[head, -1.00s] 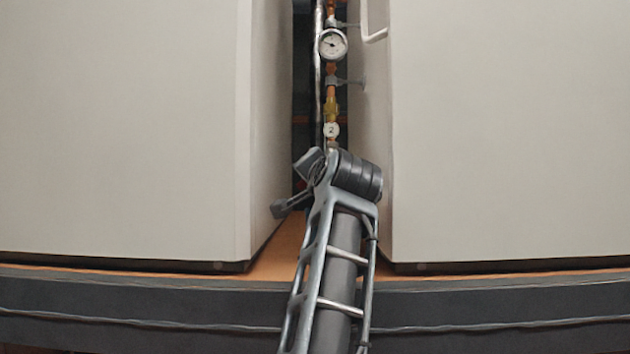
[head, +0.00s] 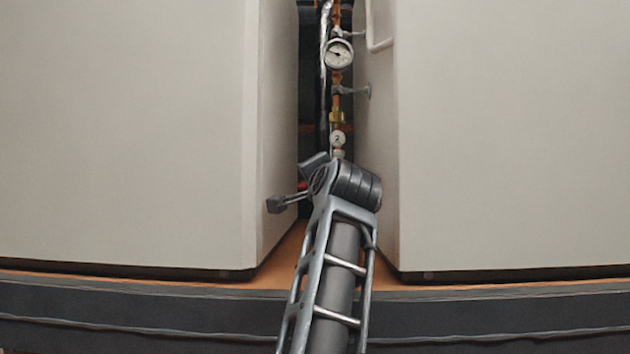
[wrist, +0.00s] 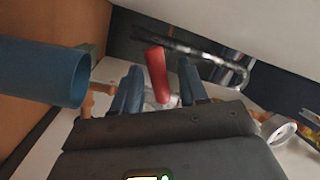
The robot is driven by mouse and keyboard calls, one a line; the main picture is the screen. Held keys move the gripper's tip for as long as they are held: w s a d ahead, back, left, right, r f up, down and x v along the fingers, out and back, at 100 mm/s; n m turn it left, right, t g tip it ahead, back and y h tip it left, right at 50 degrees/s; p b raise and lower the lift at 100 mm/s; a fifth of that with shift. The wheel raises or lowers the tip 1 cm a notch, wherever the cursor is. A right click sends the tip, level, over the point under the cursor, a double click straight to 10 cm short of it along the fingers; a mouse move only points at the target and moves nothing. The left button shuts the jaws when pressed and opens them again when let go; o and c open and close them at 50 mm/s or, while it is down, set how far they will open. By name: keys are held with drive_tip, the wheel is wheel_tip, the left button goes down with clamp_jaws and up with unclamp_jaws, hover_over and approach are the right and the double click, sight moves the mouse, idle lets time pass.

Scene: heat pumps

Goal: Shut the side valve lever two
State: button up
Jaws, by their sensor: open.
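A red lever (wrist: 157,72) shows in the wrist view, standing between the two blue-grey fingers of my gripper (wrist: 160,88). The fingers are open, one on each side of the lever, with a gap to it; I cannot tell whether either touches it. A small red part, likely the same lever (head: 302,185), peeks out beside my arm in the head view. A round tag marked 2 (head: 338,138) hangs on the pipe just above my arm. The valve body is mostly hidden by my arm in the head view.
Two large pale cabinets, left (head: 130,130) and right (head: 510,130), leave a narrow gap. A pressure gauge (head: 339,54) sits on the pipe there. In the wrist view a blue pipe (wrist: 45,72) lies left, with a copper pipe (wrist: 96,98) near the fingers.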

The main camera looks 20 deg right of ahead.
drive_tip(key=shift+s, duration=0.1)
drive_tip(key=s+b, duration=0.1)
drive_tip(key=s, duration=0.6)
drive_tip(key=shift+s+a+f, duration=0.25)
drive_tip(key=shift+a+f, duration=0.05)
drive_tip(key=shift+f, duration=0.1)
drive_tip(key=shift+d, duration=0.1)
